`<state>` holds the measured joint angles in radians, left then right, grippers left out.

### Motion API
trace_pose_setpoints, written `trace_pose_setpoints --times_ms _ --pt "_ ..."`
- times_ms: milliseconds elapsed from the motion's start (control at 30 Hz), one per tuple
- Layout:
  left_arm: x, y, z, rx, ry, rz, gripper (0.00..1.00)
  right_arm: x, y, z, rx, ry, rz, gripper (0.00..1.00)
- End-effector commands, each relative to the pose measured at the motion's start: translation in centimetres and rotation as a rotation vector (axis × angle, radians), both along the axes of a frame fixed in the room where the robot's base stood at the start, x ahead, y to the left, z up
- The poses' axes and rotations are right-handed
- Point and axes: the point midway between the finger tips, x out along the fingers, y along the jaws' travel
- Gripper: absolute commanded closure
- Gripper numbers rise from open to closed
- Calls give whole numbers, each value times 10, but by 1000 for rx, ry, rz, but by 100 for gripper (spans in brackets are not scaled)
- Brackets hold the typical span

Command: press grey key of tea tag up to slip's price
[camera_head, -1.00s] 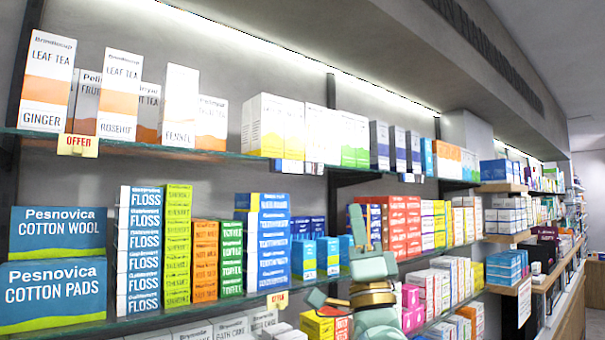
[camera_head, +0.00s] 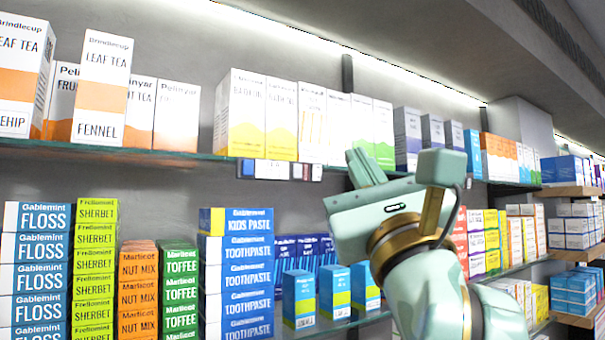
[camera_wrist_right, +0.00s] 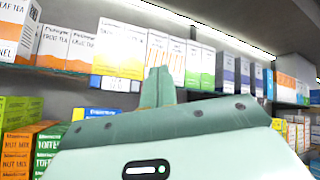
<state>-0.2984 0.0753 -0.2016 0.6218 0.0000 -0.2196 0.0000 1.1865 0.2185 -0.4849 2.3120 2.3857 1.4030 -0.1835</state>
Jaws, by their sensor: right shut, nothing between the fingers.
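A shelf-edge tag (camera_head: 270,170) with a pale face hangs on the upper glass shelf under yellow-and-white boxes. It has a blue part (camera_head: 248,168) at its left; a dark-and-red part (camera_head: 297,171) and a small grey part (camera_head: 316,172) are at its right. Its figures are too small to read. It also shows in the right wrist view (camera_wrist_right: 116,85), left of my fingers. My right gripper (camera_head: 362,165) is shut and empty, right of the tag and apart from it in the picture. The fingers show together in the right wrist view (camera_wrist_right: 158,84). I see no price slip. My left gripper is not in view.
Leaf tea boxes (camera_head: 103,88) and fruit tea boxes (camera_head: 176,115) stand on the upper shelf at left. Below are stacks of floss (camera_head: 36,270), sherbet, nut mix, toffee and toothpaste (camera_head: 236,275). Small blue-and-yellow boxes (camera_head: 299,299) stand close to my right arm.

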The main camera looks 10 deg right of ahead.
Motion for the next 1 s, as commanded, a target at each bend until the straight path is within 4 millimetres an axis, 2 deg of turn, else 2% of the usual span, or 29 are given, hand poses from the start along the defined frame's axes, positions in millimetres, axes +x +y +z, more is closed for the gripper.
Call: trace_pose_setpoints --times_ms 267,533,700,1000 --pt "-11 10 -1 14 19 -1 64 4 -1 -3 3 23 -1 100" --pt "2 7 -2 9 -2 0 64 10 2 -3 4 23 -3 100" --pt "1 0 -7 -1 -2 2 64 29 8 -4 3 23 -4 100" --pt "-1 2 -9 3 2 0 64 69 22 -2 4 24 -5 100"
